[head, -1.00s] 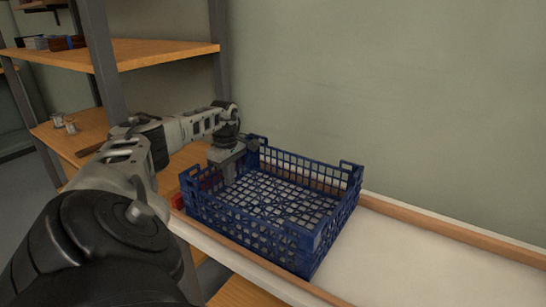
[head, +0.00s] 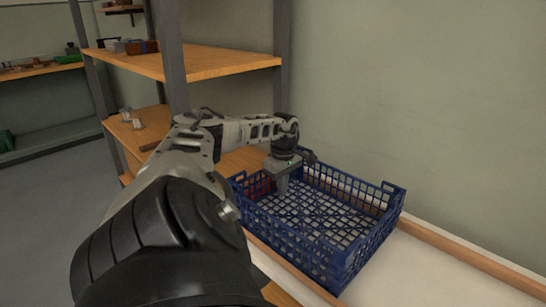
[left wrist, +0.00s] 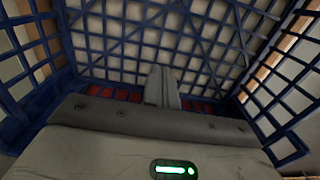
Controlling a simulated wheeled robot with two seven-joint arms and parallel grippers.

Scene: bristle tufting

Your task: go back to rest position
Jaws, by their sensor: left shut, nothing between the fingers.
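My left gripper (head: 281,186) is shut and empty. It points down inside the blue mesh crate (head: 340,262), near the crate's back left corner. In the left wrist view, my left gripper's closed fingers (left wrist: 163,86) stand in front of the crate's mesh (left wrist: 150,30), with nothing held between them. I cannot tell whether the fingertips touch the crate floor. My right gripper is not in view.
The crate stands on a white surface with a wooden edge (head: 455,252) against a green wall. Wooden shelves (head: 190,64) with grey metal posts (head: 173,60) stand close to my left arm. Red things (head: 260,188) show at the crate's left end.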

